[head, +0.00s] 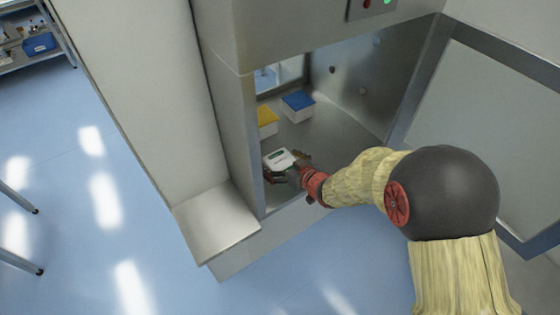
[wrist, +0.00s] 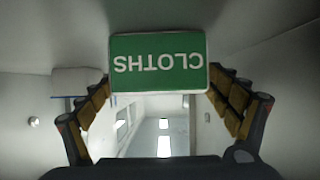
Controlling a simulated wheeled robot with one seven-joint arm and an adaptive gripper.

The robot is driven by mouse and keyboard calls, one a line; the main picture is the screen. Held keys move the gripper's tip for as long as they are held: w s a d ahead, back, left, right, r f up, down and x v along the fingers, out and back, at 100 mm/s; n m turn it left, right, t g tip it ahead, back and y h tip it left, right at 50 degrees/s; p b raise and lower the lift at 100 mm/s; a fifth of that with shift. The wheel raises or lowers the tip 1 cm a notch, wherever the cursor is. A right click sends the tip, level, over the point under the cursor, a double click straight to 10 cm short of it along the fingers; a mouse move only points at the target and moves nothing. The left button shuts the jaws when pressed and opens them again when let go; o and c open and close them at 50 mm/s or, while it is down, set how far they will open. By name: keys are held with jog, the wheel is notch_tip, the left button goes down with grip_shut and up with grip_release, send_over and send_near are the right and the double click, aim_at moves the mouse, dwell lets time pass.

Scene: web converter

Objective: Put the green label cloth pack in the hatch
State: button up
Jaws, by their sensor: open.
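The green label cloth pack (wrist: 158,62) shows in the wrist view with its green CLOTHS label upside down. It lies between or just beyond the spread fingers of my gripper (wrist: 165,108). In the head view the white pack (head: 281,158) is inside the hatch (head: 345,123), near its front left opening. My gripper (head: 287,170) is at the pack, with its fingers at the pack's sides. The fingers are open, and a small gap shows between them and the pack in the wrist view. The pack's underside is hidden.
A yellow-topped pack (head: 267,121) and a blue-topped pack (head: 298,106) stand further back in the hatch. The hatch's left wall is close to my gripper. A metal ledge (head: 216,222) juts out left of the opening. The hatch floor right of the packs is clear.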

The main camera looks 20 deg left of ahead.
jog(key=shift+r, duration=0.2)
jog(key=shift+s+d+r, duration=0.15)
jog(key=shift+s+d, duration=0.05)
jog(key=shift+d, duration=0.05)
jog(key=p+v, duration=0.3)
jog(key=v, duration=0.8)
jog(key=w+d+r+m+t+h, duration=0.1)
jog(key=d+r+m+h, duration=0.25)
jog(key=d+r, duration=0.5)
jog(key=d+r+m+t+h, duration=0.15)
jog(key=d+r+h, duration=0.3)
jog(key=d, duration=0.75)
jog(key=s+d+r+m+g+h, duration=0.2)
jog(key=s+d+r+m, duration=0.1)
jog(key=s+d+r, duration=0.4)
jog(key=s+d+m+g, duration=0.1)
jog(key=s+m+g, duration=0.1)
jog(key=s, duration=1.4)
jog(key=shift+s+f+g, duration=0.2)
jog(key=shift+s+g, duration=0.2)
jog(key=shift+g, duration=0.25)
